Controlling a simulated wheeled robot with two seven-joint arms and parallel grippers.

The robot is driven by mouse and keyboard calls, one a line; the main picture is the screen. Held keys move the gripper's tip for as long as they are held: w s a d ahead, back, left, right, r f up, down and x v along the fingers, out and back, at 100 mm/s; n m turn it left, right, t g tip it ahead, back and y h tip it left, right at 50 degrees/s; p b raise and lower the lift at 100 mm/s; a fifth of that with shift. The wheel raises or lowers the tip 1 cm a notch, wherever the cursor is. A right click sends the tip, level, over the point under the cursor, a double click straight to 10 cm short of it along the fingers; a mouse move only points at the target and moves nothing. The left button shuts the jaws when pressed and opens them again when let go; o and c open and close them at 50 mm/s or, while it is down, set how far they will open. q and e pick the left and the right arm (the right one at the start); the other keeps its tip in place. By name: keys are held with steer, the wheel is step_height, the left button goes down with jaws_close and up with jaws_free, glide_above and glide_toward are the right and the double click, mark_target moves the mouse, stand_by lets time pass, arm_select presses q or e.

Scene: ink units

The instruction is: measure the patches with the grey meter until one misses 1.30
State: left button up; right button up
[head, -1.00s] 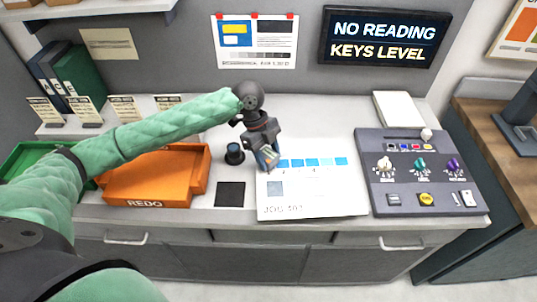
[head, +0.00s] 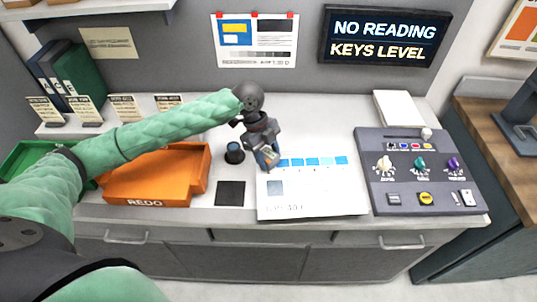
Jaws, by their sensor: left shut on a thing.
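The white sheet (head: 320,195) lies on the worktop with a row of blue patches (head: 312,162) along its upper edge and a pale blue-grey square lower left. My left gripper (head: 268,160) is over the left end of that row. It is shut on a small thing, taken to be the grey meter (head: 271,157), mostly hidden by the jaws. I cannot tell whether it touches the sheet. The wall screen (head: 382,40) reads NO READING and KEYS LEVEL. My right gripper is not in view.
An orange REDO tray (head: 150,202) and a green tray (head: 30,160) stand left. A dark round pot (head: 235,153) and black square (head: 230,193) lie beside the sheet. A control panel (head: 410,180) with knobs stands right, a white block (head: 400,108) behind it.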

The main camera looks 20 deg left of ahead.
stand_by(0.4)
arm_select(q)
steer(key=shift+f, duration=0.3)
stand_by(0.8)
steer(key=shift+r, duration=0.1)
steer(key=shift+r+p, duration=1.2)
steer(key=shift+r, duration=0.25)
stand_by(0.8)
